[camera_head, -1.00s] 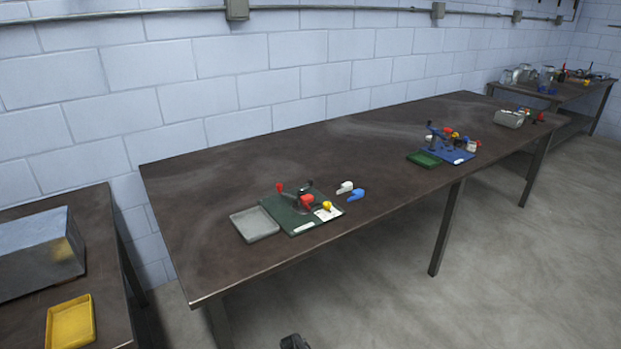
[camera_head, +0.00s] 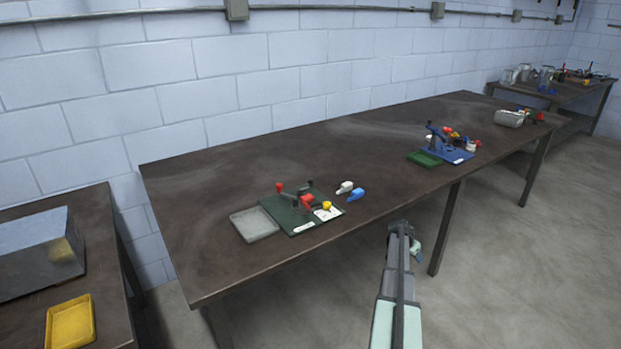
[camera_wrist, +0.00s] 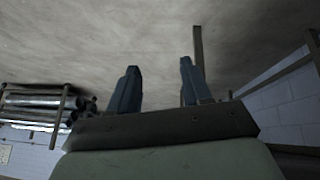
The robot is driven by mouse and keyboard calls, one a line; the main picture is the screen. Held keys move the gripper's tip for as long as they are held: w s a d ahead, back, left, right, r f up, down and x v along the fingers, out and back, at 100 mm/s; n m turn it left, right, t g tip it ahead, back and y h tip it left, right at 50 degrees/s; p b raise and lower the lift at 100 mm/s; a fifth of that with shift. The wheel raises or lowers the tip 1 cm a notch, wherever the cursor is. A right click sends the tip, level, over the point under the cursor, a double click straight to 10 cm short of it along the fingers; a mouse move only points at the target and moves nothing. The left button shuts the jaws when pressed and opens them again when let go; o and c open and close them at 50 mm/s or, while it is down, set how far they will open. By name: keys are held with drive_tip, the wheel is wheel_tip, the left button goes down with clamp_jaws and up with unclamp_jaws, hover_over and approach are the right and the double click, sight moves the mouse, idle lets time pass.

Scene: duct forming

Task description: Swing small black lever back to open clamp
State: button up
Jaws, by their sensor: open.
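A clamp fixture on a green plate (camera_head: 303,228) sits at the near part of the long brown table. It carries dark metal parts, red knobs (camera_head: 307,201) and a yellow knob (camera_head: 326,205). A second fixture on a blue plate (camera_head: 455,158), with a dark upright part, stands farther right. The small black lever is too small to tell apart from the dark parts. My gripper (camera_wrist: 157,68) is open and empty in the wrist view, its two fingers apart. In the head view my arm is right of the green fixture, in front of the table edge, touching neither fixture.
A grey tray (camera_head: 254,224) lies left of the green plate. White (camera_head: 345,187) and blue (camera_head: 356,194) pieces lie to its right. A green tray (camera_head: 424,159) adjoins the blue fixture. A side table with a metal box (camera_head: 38,252) and yellow tray (camera_head: 70,322) is left.

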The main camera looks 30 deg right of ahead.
drive_tip(key=s+d+r+m+h, duration=0.2)
drive_tip(key=s+d+r+m, duration=0.15)
drive_tip(key=d+r, duration=1.3)
drive_tip(key=w+a+r+y, duration=0.1)
drive_tip(key=w+a+r, duration=0.1)
drive_tip(key=w+r, duration=0.55)
drive_tip(key=w+a+r, duration=0.2)
drive_tip(key=w+r, duration=0.2)
drive_tip(key=r, duration=0.7)
drive_tip(key=w+a+r+n+y, duration=0.25)
drive_tip(key=w+a+r, duration=0.45)
drive_tip(key=w+a, duration=0.5)
drive_tip(key=w+a+n+y, duration=0.1)
drive_tip(key=w+a+y, duration=0.1)
drive_tip(key=w+a, duration=0.5)
drive_tip(key=w+a+n+t+y, duration=0.1)
drive_tip(key=w+a+n, duration=0.15)
drive_tip(key=a, duration=0.85)
drive_tip(key=w+a+n+y, duration=0.1)
drive_tip(key=w+a+y, duration=0.1)
drive_tip(key=w+a, duration=0.5)
drive_tip(key=f, duration=0.4)
drive_tip(key=s+a+f, duration=0.1)
drive_tip(key=f, duration=0.8)
drive_tip(key=shift+s+a+f, duration=0.25)
drive_tip(key=shift+s+a, duration=0.05)
drive_tip(key=shift+a, duration=0.05)
drive_tip(key=shift+c, duration=0.4)
